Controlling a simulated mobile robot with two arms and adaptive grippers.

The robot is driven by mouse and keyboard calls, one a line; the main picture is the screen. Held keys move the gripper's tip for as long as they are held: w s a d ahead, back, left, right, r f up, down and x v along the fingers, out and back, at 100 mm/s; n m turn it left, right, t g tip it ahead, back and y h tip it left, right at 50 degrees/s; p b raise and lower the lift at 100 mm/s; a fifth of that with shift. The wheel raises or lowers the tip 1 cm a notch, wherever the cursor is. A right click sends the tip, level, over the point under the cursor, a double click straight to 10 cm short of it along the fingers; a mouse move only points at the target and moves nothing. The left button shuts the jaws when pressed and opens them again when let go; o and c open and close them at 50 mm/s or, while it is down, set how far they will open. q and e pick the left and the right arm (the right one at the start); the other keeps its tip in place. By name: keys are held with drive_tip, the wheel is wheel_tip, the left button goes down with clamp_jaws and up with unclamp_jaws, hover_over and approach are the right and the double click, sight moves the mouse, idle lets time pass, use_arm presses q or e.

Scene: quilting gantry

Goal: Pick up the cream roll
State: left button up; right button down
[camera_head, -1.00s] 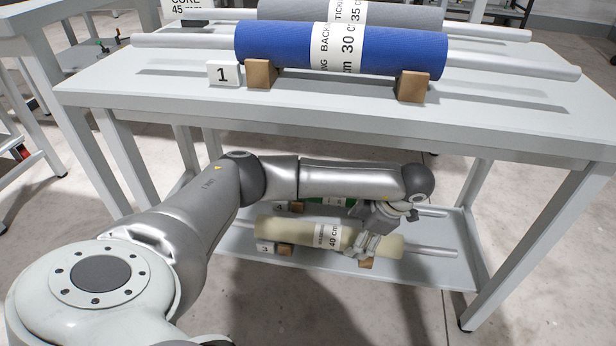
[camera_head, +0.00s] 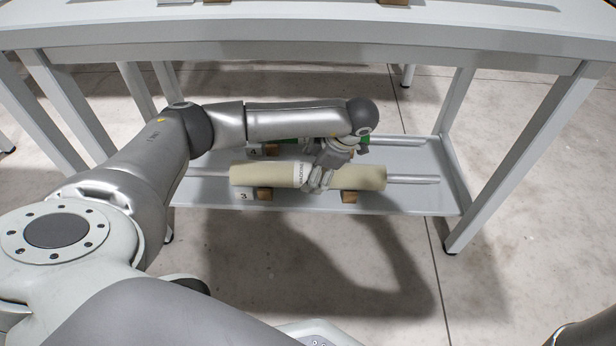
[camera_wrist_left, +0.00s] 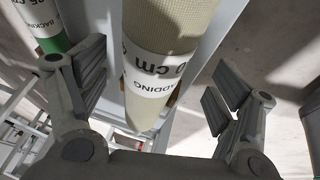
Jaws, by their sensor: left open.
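The cream roll (camera_head: 350,177) lies on the lower shelf on two wooden blocks, with a metal core sticking out at both ends and a white label around its middle. My left gripper (camera_head: 318,178) is at the roll's middle, in front of the label. In the left wrist view the cream roll (camera_wrist_left: 168,32) runs between the two spread fingers of my left gripper (camera_wrist_left: 155,90). The fingers are open, and a gap shows on each side of the roll. Whether a finger touches it I cannot tell. My right gripper does not show.
A green roll (camera_head: 292,140) lies behind the cream one, partly hidden by my arm; it also shows in the left wrist view (camera_wrist_left: 55,43). A card marked 3 (camera_head: 243,196) stands at the left block. The table top (camera_head: 300,32) overhangs the lower shelf (camera_head: 415,202).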

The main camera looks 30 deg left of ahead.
sight(306, 174)
use_arm(q)
drive_tip(key=shift+a+b+x, duration=0.25)
drive_tip(key=shift+b+x, duration=1.6)
drive_tip(key=shift+x, duration=0.5)
drive_tip(key=shift+w+r, duration=0.1)
drive_tip(key=shift+r, duration=0.1)
drive_tip(key=c, duration=1.5)
drive_tip(key=shift+o, duration=0.2)
drive_tip(key=shift+r, duration=0.1)
